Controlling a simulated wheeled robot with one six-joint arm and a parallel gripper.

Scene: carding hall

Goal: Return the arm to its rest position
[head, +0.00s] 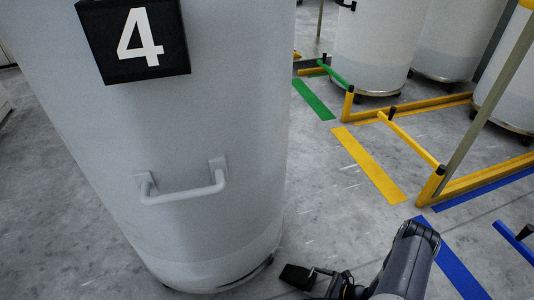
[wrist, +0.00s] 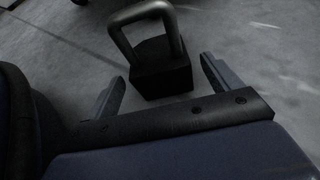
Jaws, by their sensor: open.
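My arm shows at the bottom right of the head view, with my gripper (head: 328,282) low over the floor, right of the big can's base. In the wrist view my gripper (wrist: 163,72) has its two fingers spread wide apart. A black block (wrist: 162,76) with a grey loop handle (wrist: 150,12) lies ahead, framed between the fingers, with visible gaps to both. The black block (head: 297,277) also shows in the head view just beyond my gripper. Whether it touches my gripper cannot be told.
A large pale can (head: 210,120) with a number 4 plate and a handle (head: 185,193) stands close on the left. Yellow rails (head: 410,140), floor stripes (head: 368,165) and more cans (head: 378,45) lie to the right. Grey floor (head: 330,200) between is clear.

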